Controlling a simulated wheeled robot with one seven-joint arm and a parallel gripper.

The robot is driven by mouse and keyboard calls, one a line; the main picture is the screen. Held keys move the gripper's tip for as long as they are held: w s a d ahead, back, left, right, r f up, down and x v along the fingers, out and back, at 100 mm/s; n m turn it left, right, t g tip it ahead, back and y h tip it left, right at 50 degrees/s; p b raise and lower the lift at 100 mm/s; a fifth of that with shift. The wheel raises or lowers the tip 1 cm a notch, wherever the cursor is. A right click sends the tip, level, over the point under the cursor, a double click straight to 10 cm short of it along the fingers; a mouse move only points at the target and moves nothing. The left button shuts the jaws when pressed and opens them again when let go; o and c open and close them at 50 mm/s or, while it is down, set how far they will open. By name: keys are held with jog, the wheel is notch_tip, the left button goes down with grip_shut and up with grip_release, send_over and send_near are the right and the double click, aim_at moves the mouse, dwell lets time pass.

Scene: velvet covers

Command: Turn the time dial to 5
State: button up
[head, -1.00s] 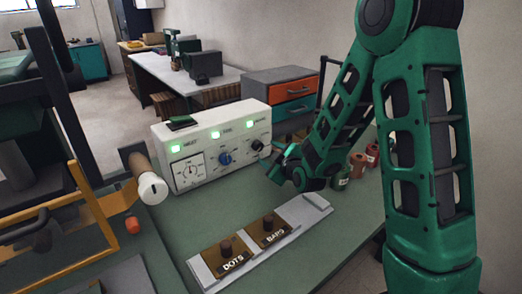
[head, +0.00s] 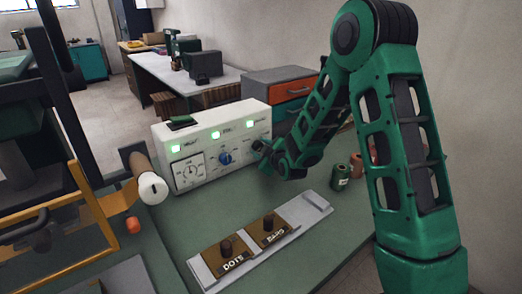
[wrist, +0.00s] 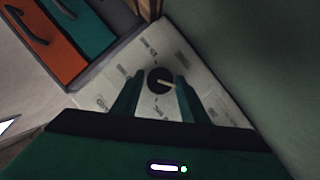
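A white control box (head: 205,165) stands on the green bench in the head view. Its front carries a white gauge (head: 190,171), a blue dial (head: 225,158) and, at the right, a black dial that my gripper (head: 259,151) hides. The labels are too small to tell which is the time dial. In the wrist view the black dial (wrist: 160,81) has a pale pointer line, aimed right and slightly down in the picture. My gripper's fingers (wrist: 157,93) stand apart on either side of this dial; I cannot tell whether they touch it.
Three green lights glow on the box. A plate with two knobs, one marked DOTS (head: 226,246), lies in front. Small spools (head: 340,178) stand right of my gripper. A pale roll (head: 152,187) sits left of the box. The bench between box and plate is clear.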

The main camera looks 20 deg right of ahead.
jog(key=c, duration=0.6)
jog(key=shift+d, duration=0.1)
jog(key=shift+m, duration=0.3)
jog(key=shift+d+m+g+y, duration=0.2)
jog(key=shift+m+g+y, duration=0.15)
jog(key=shift+m, duration=0.25)
jog(key=m+y, duration=0.1)
jog(key=m, duration=0.1)
jog(key=m+g+y, duration=0.1)
jog(key=shift+w+d+r+m, duration=0.1)
jog(key=shift+w+d+m, duration=0.05)
jog(key=shift+m, duration=0.25)
jog(key=m+y, duration=0.2)
jog(key=shift+w+d+m+g, duration=0.1)
jog(key=shift+d+m+g, duration=0.15)
jog(key=shift+m+g, duration=0.15)
jog(key=shift+d+m+y, duration=0.1)
jog(key=shift+m+y, duration=0.85)
jog(key=shift+m, duration=0.25)
jog(key=shift+w, duration=0.1)
